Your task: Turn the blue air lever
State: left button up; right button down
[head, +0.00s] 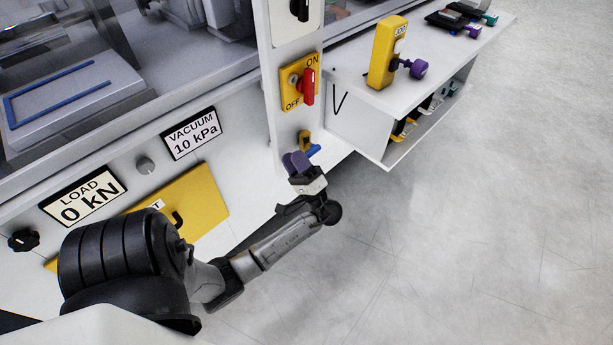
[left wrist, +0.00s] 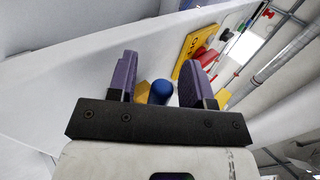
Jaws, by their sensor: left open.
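The blue air lever (head: 313,150) sticks out from a yellow mount (head: 304,138) on the white machine post, below the red switch. In the left wrist view the blue lever end (left wrist: 161,92) shows between the two purple finger pads, with part of the yellow mount (left wrist: 142,92) beside it. My left gripper (head: 297,161) is open, its fingertips close to the lever in the head view. It also shows in the left wrist view (left wrist: 160,75). I cannot tell whether a pad touches the lever. My right gripper is not in view.
Above the lever is a yellow ON/OFF plate (head: 290,96) with a red handle (head: 308,87). To the right, a white shelf (head: 360,125) carries a yellow box (head: 386,52) with a purple knob (head: 418,68). A yellow panel (head: 205,200) is at left. Floor at right is clear.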

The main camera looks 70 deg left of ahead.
pick_arm(q)
jog(key=p+v, duration=0.2)
jog(key=v, duration=1.1)
dwell(0.4)
